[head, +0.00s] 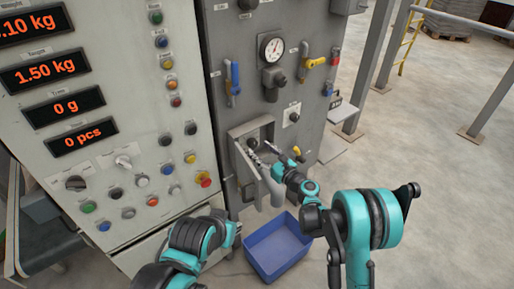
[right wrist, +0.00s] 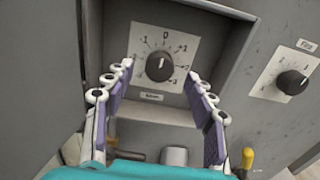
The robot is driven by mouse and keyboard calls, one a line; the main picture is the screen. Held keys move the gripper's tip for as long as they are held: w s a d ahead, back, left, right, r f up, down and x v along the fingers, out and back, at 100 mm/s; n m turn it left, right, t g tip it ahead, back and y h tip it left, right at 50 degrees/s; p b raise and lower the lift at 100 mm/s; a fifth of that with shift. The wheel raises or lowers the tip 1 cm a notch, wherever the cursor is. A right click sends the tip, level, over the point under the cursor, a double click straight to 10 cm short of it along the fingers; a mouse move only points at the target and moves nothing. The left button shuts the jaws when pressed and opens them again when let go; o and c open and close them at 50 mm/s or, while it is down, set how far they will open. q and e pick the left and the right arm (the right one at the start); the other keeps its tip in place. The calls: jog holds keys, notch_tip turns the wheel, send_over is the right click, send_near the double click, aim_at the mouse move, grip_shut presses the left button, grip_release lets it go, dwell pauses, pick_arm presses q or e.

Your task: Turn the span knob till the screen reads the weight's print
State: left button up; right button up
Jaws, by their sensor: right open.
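In the right wrist view a black knob (right wrist: 159,68) sits on a white dial plate (right wrist: 178,47) inside a grey recess. Its white mark points up, near the 0. The small label below the dial is too blurred to read. My right gripper (right wrist: 158,90) is open, its two fingers on either side of the knob and apart from it. In the head view my right gripper (head: 264,150) reaches into the recess (head: 238,135). The top screen (head: 32,25), labelled Weight, ends in ".10 kg"; its left part is cut off. No print on a weight is readable. My left gripper is out of view.
Other screens read 1.50 kg (head: 45,70), 0 g (head: 66,107) and 0 pcs (head: 82,138). Another black knob (right wrist: 292,82) is right of the recess. A grey cylinder (right wrist: 174,155) stands low in the wrist view. A blue bin (head: 276,247) is on the floor.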

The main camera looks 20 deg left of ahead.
aim_at(254, 144)
jog(key=x, duration=0.4)
jog(key=shift+b, duration=0.4)
jog(key=c, duration=1.1)
jog(key=shift+n, duration=0.3)
